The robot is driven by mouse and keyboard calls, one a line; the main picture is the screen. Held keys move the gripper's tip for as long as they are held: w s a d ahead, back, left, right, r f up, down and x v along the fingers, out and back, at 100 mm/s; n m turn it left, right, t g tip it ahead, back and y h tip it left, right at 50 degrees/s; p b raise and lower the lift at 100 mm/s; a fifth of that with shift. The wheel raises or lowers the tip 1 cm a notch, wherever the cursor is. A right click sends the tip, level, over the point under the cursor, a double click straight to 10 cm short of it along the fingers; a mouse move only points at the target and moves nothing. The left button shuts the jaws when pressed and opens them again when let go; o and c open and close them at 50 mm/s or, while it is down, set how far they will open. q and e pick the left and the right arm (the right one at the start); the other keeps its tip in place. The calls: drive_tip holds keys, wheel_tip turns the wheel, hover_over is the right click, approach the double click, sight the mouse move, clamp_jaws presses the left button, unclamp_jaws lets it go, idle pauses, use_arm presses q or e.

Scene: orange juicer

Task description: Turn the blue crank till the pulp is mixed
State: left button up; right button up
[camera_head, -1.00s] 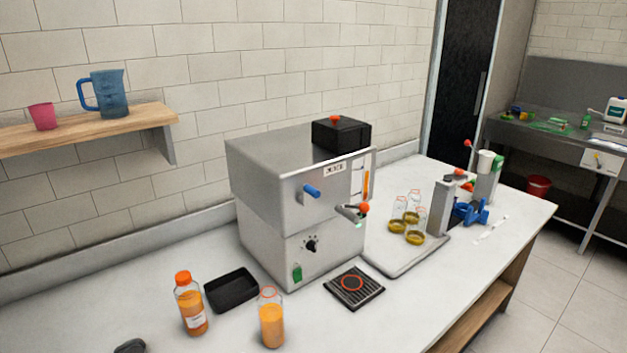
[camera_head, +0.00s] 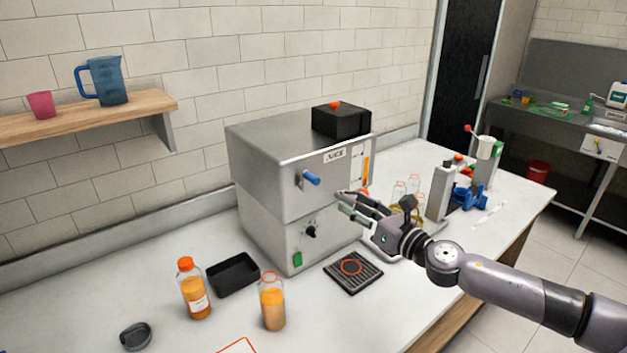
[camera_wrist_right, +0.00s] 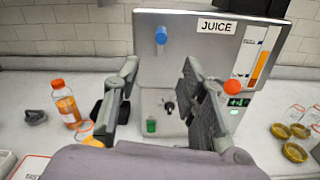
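The blue crank (camera_head: 311,180) sticks out of the upper front of the steel juicer (camera_head: 270,165). In the right wrist view the blue crank (camera_wrist_right: 161,36) shows end-on, above and beyond the space between my fingers. My right gripper (camera_head: 344,203) is open and empty in front of the juicer, to the right of and a little below the crank, not touching it in view. Its two fingers stand apart in the wrist view (camera_wrist_right: 160,68). The pulp inside the juicer is hidden. My left gripper is not in view.
An orange-knobbed lever (camera_wrist_right: 232,86) lies right of my right finger. A capped juice bottle (camera_head: 194,290), an open one (camera_head: 272,303), a black tray (camera_head: 232,274) and a drip grate (camera_head: 353,272) stand before the juicer. Jars and a capping stand are at right.

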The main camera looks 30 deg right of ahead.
drive_tip(key=w, duration=0.2)
drive_tip(key=p, duration=0.2)
approach(313, 179)
drive_tip(key=shift+w, duration=0.55)
drive_tip(key=w+p, duration=0.1)
drive_tip(key=w, duration=0.3)
drive_tip(key=w+p, duration=0.2)
drive_tip(key=w, duration=0.2)
drive_tip(key=shift+w+f, duration=0.2)
drive_tip(key=shift+w, duration=0.1)
drive_tip(key=shift+w+a+f, duration=0.1)
drive_tip(key=shift+w+f, duration=0.05)
drive_tip(key=shift+w, duration=0.5)
clamp_jaws()
